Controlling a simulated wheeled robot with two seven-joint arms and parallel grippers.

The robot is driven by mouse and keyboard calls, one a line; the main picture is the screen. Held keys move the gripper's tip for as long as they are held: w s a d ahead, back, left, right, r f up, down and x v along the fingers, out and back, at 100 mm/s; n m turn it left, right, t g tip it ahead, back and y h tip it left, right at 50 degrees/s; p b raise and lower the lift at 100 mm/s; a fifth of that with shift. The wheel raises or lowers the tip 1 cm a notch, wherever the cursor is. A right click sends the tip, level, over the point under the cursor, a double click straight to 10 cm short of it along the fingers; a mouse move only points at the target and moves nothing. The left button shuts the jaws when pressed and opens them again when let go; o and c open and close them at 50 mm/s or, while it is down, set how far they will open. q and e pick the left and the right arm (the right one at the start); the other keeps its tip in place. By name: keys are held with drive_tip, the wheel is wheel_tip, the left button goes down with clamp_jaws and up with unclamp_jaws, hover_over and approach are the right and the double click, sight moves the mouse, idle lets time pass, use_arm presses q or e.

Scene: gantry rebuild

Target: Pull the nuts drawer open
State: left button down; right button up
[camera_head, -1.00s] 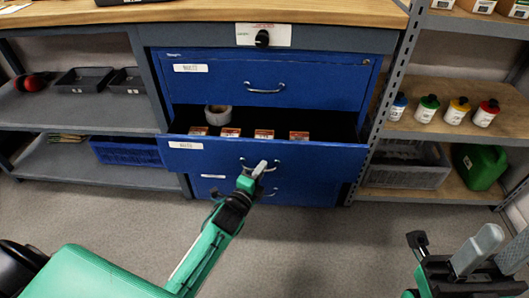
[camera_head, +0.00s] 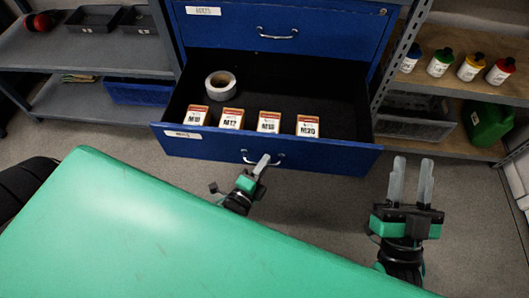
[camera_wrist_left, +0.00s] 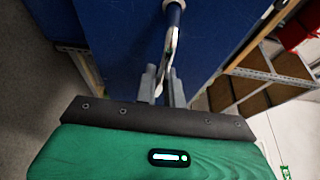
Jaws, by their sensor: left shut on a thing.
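The nuts drawer (camera_head: 310,151) is a blue drawer standing well out from the cabinet, its black inside showing. Its label is too small to read. Its metal handle (camera_head: 247,159) is on the front panel and also shows in the left wrist view (camera_wrist_left: 172,40). My left gripper (camera_head: 262,163) is shut on this handle; its fingers (camera_wrist_left: 163,76) are on either side of the bar. My right gripper (camera_head: 411,168) is open and empty, right of the drawer front and apart from it.
Inside the drawer are several small boxes, one marked M12 (camera_head: 232,118), and a tape roll (camera_head: 220,85). A shut blue drawer (camera_head: 340,35) is above. Shelves with bottles (camera_head: 440,62) stand right, and shelves with trays (camera_head: 95,18) stand left. The floor in front is clear.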

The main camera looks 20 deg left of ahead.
use_arm(q)
drive_tip(key=shift+s, duration=0.2)
use_arm(e)
drive_tip(key=shift+w+a+f, duration=0.1)
drive_tip(key=shift+f, duration=0.15)
use_arm(q)
drive_tip(key=c, duration=1.5)
unclamp_jaws()
drive_tip(key=shift+s, duration=0.1)
